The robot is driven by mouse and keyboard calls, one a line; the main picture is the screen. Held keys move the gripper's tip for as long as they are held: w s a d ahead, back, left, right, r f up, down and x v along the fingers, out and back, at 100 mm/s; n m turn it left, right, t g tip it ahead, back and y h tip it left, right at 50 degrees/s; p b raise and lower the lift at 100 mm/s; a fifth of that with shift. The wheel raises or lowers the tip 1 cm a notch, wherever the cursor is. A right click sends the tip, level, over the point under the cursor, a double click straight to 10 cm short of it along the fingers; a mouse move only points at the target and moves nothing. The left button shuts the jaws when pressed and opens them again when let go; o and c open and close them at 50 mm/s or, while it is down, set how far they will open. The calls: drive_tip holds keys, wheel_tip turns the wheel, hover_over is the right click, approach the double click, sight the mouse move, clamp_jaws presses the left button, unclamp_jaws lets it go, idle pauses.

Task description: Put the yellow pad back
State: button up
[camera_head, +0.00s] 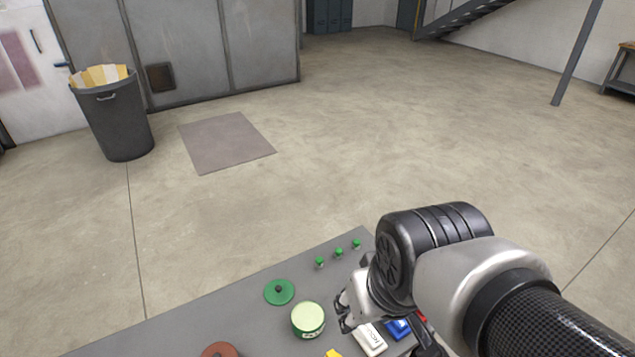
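A small yellow piece (333,353) shows at the bottom edge of the picture, on the grey table (215,318). It is mostly cut off, so I cannot tell for sure that it is the yellow pad. My gripper (346,314) is over the right part of the table, up and to the right of the yellow piece and apart from it in the picture. My arm hides part of the gripper, and I cannot tell how far its fingers are apart. I see nothing held in it.
A white block (370,341) and a blue block (398,328) lie beside the gripper. A green tin (308,319), green lid (279,291), reddish-brown round thing (221,350) and three small green pieces (338,252) are on the table. A bin (117,122) stands far left; open floor lies beyond.

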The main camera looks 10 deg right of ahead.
drive_tip(key=shift+t, duration=0.3)
drive_tip(key=s, duration=0.1)
drive_tip(key=s+r, duration=0.2)
drive_tip(key=shift+s, duration=0.4)
